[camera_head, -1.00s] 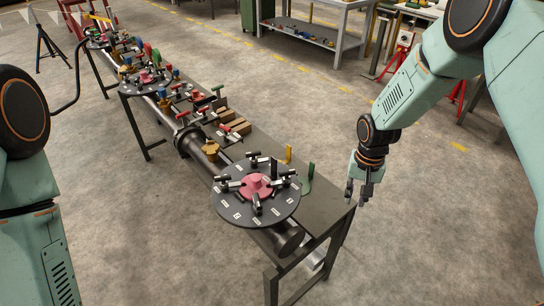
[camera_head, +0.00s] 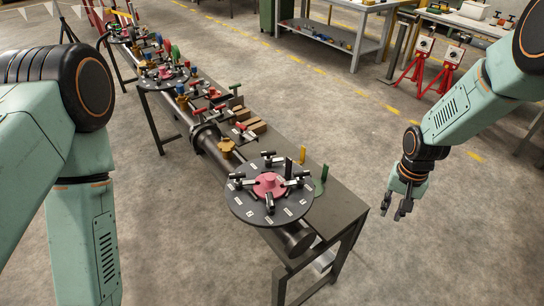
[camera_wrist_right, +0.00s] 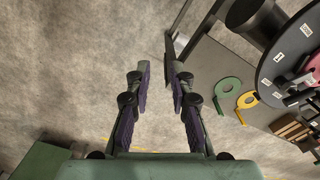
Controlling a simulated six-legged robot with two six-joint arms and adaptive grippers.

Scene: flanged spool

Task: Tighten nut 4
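The dark round flange plate (camera_head: 238,207) stands at the near end of the long bench, with a pink-red hub (camera_head: 270,183) at its middle. Several black-and-silver T-shaped nuts or handles ring the hub, with white labels near the rim. I cannot read which label is 4. My right gripper (camera_head: 404,212) is open and empty, to the right of the bench and clear of the plate. In the right wrist view its two fingers (camera_wrist_right: 158,75) are apart over bare floor, and part of the flange plate (camera_wrist_right: 272,78) shows at upper right. My left gripper is out of view.
The bench (camera_head: 340,206) runs away to the upper left with a pipe, coloured valves and another round plate (camera_head: 160,78). Red stands (camera_head: 417,72) are behind. Floor right of the bench is clear.

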